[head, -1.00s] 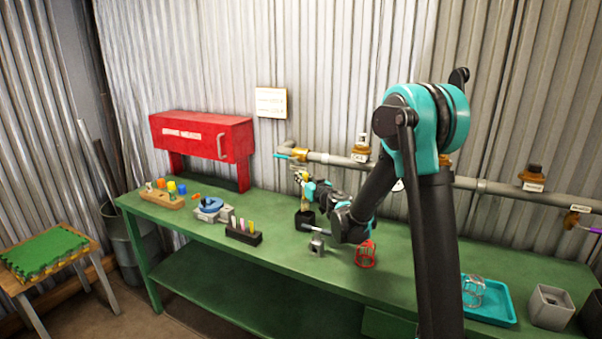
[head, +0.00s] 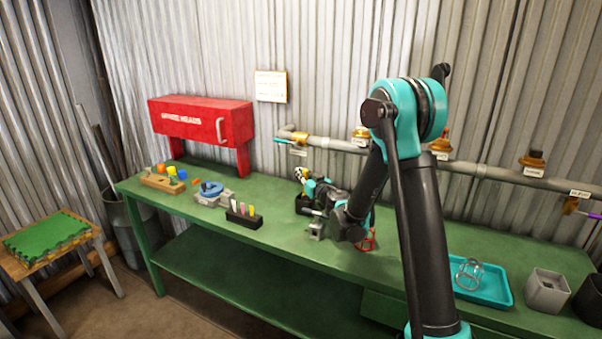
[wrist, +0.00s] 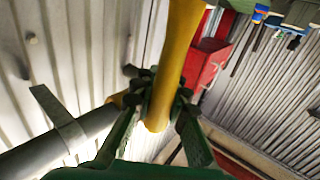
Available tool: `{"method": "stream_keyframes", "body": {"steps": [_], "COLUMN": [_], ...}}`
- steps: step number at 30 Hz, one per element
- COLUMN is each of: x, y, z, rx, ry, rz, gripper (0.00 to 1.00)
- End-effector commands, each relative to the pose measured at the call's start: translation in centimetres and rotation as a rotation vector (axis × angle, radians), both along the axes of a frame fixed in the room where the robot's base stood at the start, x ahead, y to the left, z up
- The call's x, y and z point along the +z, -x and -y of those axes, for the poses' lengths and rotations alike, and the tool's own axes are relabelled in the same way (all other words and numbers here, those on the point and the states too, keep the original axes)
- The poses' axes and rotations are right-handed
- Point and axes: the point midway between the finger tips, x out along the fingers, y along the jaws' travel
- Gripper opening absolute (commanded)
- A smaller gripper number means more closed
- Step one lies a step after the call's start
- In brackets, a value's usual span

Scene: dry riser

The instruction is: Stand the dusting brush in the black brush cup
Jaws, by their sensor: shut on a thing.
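My gripper (head: 303,177) is over the back of the green bench, close to the wall. In the wrist view my gripper (wrist: 160,98) is shut on a smooth yellow handle, which I take for the dusting brush (wrist: 172,60). The handle runs between the fingers and shows on both sides of them. The brush's bristles cannot be made out. A black cup (head: 302,206) stands on the bench just below my gripper, partly hidden by my arm. I cannot tell whether the brush's lower end is inside it.
A small grey block (head: 316,230) and a red wire cage (head: 368,240) stand close by my arm. A pipe (head: 330,142) with labelled valves runs along the wall behind. A black marker holder (head: 243,217) is left. A teal tray (head: 485,287) and grey pot (head: 546,289) are right.

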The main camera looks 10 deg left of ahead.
Motion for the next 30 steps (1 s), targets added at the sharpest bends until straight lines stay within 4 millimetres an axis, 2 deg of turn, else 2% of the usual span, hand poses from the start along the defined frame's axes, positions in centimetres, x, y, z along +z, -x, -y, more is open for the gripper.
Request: {"method": "stream_keyframes", "body": {"steps": [4,5,11,22,30], "x": [0.0,0.0,0.0,0.0,0.0], "y": [0.0,0.0,0.0,0.4,3.8], "z": [0.0,0.0,0.0,0.3,2.6], "rx": [0.0,0.0,0.0,0.0,-0.001], "ry": [0.0,0.0,0.0,0.0,0.0], "rz": [0.0,0.0,0.0,0.0,0.0], "gripper": [0.0,0.14,0.38,0.38,0.38]}}
